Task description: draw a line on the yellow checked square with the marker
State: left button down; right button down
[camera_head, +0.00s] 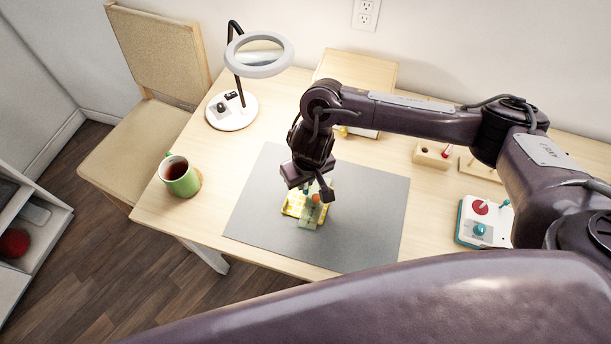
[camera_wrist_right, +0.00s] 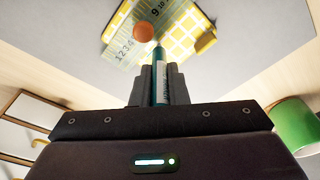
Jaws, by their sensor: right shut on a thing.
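The yellow checked square (camera_head: 291,205) lies on the grey mat (camera_head: 262,214). A pale see-through ruler (camera_head: 309,222) with an orange knob (camera_head: 316,198) lies across it. My right gripper (camera_head: 308,187) is above the square and partly hides it. In the right wrist view its fingers (camera_wrist_right: 159,85) are shut on the teal marker (camera_wrist_right: 160,72). The marker points toward the checked square (camera_wrist_right: 182,38), its tip end beside the orange knob (camera_wrist_right: 144,32). I cannot tell whether the tip touches the cloth. My left gripper is not in view.
A green mug (camera_head: 181,178) stands at the table's left, near a white magnifier lamp (camera_head: 259,55). A wooden block (camera_head: 432,155) and a white-and-teal box (camera_head: 484,222) stand at the right. The mat around the square is mostly clear. A small yellow block (camera_wrist_right: 206,42) sits at the square's edge.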

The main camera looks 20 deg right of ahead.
jog(key=shift+s+a+p, duration=0.4)
jog(key=shift+s+p, duration=0.2)
jog(key=shift+p, duration=0.4)
dwell(1.1)
jog(key=shift+s+a+p, duration=0.3)
jog(key=shift+s+p, duration=0.05)
jog(key=shift+p, duration=0.6)
dwell(0.8)
jog(key=shift+s+a+p, duration=0.55)
jog(key=shift+s+p, duration=0.3)
jog(key=shift+p, duration=0.5)
dwell(0.8)
jog(key=shift+r, duration=0.1)
jog(key=shift+r+p, duration=0.2)
jog(key=shift+p, duration=0.5)
jog(key=shift+f, duration=0.25)
dwell(1.0)
